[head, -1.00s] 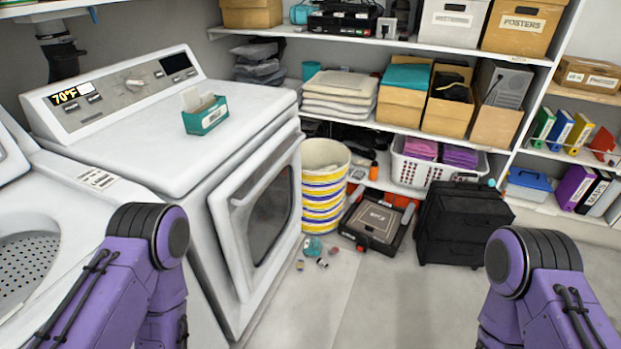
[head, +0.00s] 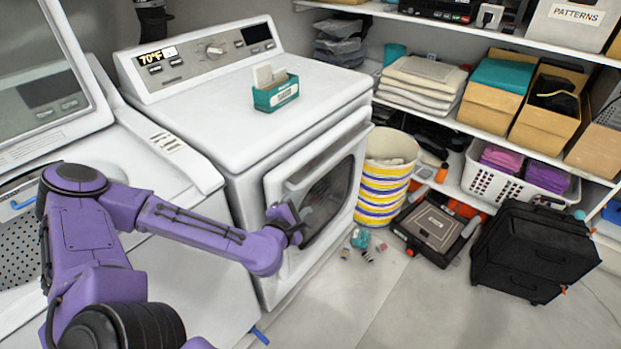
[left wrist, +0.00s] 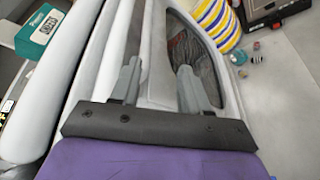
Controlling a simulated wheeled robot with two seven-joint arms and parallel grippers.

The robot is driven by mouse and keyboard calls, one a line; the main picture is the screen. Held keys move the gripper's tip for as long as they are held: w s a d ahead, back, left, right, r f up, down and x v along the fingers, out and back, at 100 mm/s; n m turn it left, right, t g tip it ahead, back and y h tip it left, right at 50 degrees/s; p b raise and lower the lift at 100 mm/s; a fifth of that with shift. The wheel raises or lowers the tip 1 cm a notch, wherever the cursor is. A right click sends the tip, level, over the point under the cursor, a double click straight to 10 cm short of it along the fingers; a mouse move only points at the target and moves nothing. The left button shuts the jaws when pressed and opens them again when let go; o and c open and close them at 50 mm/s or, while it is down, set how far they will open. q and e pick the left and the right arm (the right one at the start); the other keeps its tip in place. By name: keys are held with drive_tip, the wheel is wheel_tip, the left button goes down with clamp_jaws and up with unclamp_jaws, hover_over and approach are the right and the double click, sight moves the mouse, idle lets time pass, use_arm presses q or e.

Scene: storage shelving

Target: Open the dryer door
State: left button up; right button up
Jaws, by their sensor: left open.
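The white dryer (head: 235,135) stands in the middle of the head view, its front facing right and toward me. Its door (head: 278,255) looks closed, with a dark window and a pale handle (head: 322,163) along the upper edge. My left gripper (head: 299,226) is at the door front, near the left side of the window and below the handle's near end. In the left wrist view the open fingers (left wrist: 160,85) point at the door, with a pale strip of it between them and the window (left wrist: 192,50) beyond. Contact cannot be told. My right gripper is out of view.
A teal box (head: 276,92) sits on the dryer top. A white washer (head: 150,160) with a raised lid stands at left. A striped bucket (head: 383,190), a black case (head: 432,228) and a black bag (head: 535,250) stand at right. The floor before the dryer is mostly clear.

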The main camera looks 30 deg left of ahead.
sight(310, 181)
use_arm(q)
drive_tip(key=shift+n+y, duration=0.3)
drive_tip(key=shift+n, duration=0.1)
drive_tip(key=x, duration=0.3)
drive_tip(key=r+x, duration=0.1)
drive_tip(key=x, duration=0.3)
drive_tip(key=a+x, duration=0.1)
drive_tip(key=x, duration=0.2)
drive_tip(key=shift+w+a+r, duration=0.1)
drive_tip(key=shift+w+r, duration=0.15)
drive_tip(key=shift+w, duration=0.25)
clamp_jaws()
